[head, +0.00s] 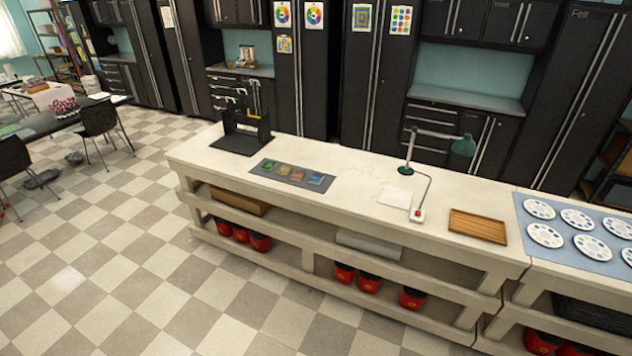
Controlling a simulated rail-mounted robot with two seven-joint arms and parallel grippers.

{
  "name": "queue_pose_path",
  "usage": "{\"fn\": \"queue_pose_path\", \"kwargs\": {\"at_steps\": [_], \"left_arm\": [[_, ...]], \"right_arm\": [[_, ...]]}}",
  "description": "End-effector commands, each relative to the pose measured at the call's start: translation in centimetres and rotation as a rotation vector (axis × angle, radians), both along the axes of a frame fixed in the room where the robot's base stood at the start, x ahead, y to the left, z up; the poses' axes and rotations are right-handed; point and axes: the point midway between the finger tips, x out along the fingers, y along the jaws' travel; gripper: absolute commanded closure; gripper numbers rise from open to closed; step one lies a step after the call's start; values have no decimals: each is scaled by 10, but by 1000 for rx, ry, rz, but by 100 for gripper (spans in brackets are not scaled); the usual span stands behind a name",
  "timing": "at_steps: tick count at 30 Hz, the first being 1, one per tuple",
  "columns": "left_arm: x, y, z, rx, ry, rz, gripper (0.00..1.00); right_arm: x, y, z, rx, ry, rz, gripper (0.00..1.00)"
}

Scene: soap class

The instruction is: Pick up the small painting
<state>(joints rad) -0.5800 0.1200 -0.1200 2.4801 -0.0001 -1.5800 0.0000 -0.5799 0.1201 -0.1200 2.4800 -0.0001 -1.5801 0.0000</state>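Neither of my grippers is in the head view. Several small coloured squares lie in a row on a grey mat (258,169) on the white counter; the rightmost is a blue one (315,178). Colourful paper pictures hang on the dark cabinet doors: two with colour wheels (283,15) (314,16), a smaller one below them (285,44), a square-patterned one (362,18) and a dotted one (401,20). I cannot tell which of these is the small painting.
The long white counter (350,182) holds a black stand (246,130), a green lamp (462,146), a red-button box (417,215) and a wooden tray (478,227). Palettes (540,209) lie at right. Black chairs (100,120) stand left. The checkered floor in front is clear.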

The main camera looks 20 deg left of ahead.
Motion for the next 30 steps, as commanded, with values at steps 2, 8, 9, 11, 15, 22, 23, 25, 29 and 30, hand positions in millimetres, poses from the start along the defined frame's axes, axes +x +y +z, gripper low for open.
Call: {"fn": "queue_pose_path", "kwargs": {"at_steps": [2,8,9,11,15,22,23,25,29,30], "left_arm": [[0,0,0,0,0,0,57],[0,0,0,0,0,0,57],[0,0,0,0,0,0,57],[0,0,0,0,0,0,52],[0,0,0,0,0,0,38],[0,0,0,0,0,0,16],[0,0,0,0,0,0,13],[0,0,0,0,0,0,7],[0,0,0,0,0,0,0],[0,0,0,0,0,0,0]], "right_arm": [[0,0,0,0,0,0,57],[0,0,0,0,0,0,57],[0,0,0,0,0,0,57],[0,0,0,0,0,0,57],[0,0,0,0,0,0,57],[0,0,0,0,0,0,57],[0,0,0,0,0,0,57],[0,0,0,0,0,0,57],[0,0,0,0,0,0,57],[0,0,0,0,0,0,57]]}}
